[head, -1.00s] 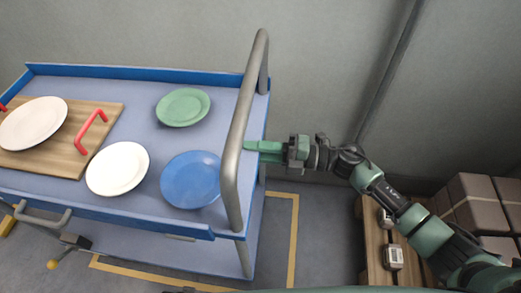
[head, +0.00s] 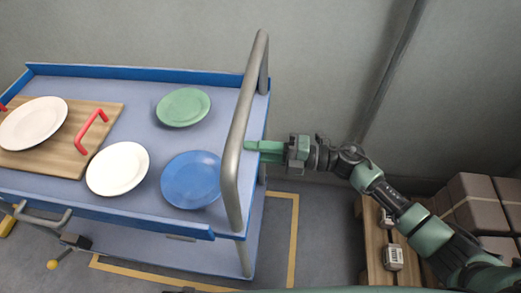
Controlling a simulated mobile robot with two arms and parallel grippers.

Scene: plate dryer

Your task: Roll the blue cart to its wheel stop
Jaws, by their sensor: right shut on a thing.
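The blue cart (head: 140,203) fills the left of the head view, its top carrying plates and a board. Its grey tubular push handle (head: 235,150) rises at the cart's right end. My right gripper (head: 252,146) reaches in from the right and is shut on the handle; the handle partly hides its fingertips. My left gripper is not in view. A yellow line (head: 294,240) marks the floor around the cart's right end. No wheel stop can be made out for certain.
A green plate (head: 183,107), a blue plate (head: 191,180) and a white plate (head: 117,168) lie on the cart. A wooden board (head: 70,155) with red handles bears another white plate (head: 33,123). Boxes (head: 480,205) and a wooden pallet (head: 372,245) stand at the right.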

